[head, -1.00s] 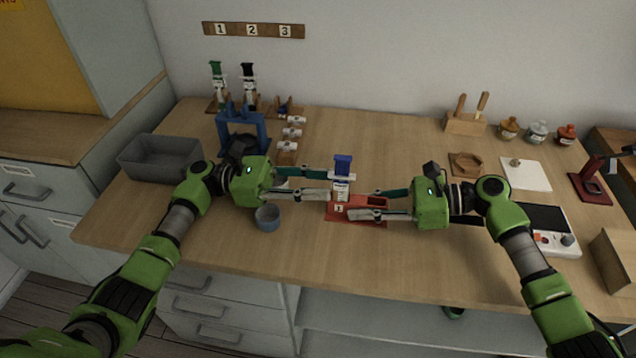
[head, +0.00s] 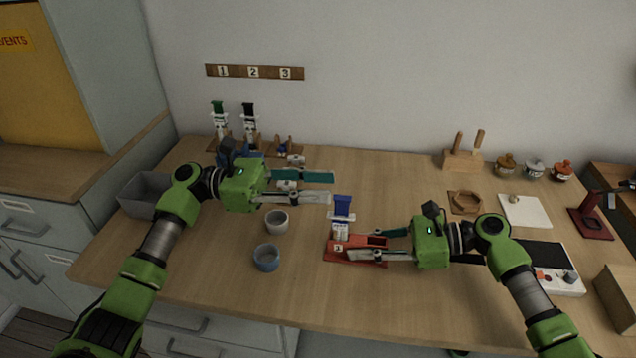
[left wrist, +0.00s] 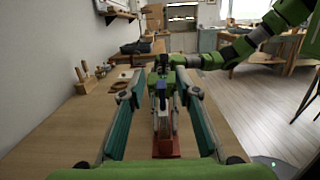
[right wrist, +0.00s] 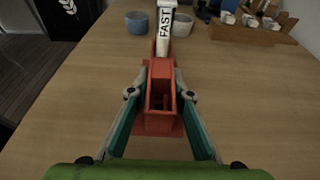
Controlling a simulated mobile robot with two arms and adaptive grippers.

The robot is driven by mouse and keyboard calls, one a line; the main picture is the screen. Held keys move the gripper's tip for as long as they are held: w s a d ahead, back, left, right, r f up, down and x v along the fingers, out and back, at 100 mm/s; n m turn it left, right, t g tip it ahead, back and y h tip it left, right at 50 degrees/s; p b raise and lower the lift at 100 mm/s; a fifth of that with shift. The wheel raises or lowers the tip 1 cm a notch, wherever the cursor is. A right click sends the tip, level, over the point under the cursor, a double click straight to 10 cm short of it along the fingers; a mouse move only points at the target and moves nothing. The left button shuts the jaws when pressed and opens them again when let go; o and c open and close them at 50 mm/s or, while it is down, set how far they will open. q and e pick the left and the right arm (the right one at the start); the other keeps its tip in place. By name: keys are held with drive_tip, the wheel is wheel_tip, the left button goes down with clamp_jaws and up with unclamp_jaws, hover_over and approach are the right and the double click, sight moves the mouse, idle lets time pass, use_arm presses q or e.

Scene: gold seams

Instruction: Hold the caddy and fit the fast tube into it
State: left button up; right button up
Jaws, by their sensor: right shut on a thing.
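The red caddy (head: 345,253) lies on the table's front middle; it also shows in the right wrist view (right wrist: 160,125). The fast tube (head: 341,222), white with a blue top and the word FAST (right wrist: 165,28), stands upright at the caddy's left end, the far end in the right wrist view. How deep its lower end sits is hidden. My left gripper (head: 332,187) is open and empty, above and to the left of the tube, its fingers apart from it. My right gripper (head: 366,244) is shut on the caddy's right part.
A blue-grey cup (head: 267,258) and a pale cup (head: 277,222) stand left of the caddy. Tubes with green (head: 219,112) and black (head: 249,114) tops stand at the back left. A grey bin (head: 140,192) is far left. A device with a dark panel (head: 548,262) is at right.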

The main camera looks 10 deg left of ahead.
drive_tip(key=o, duration=0.9)
drive_tip(key=shift+d, duration=0.15)
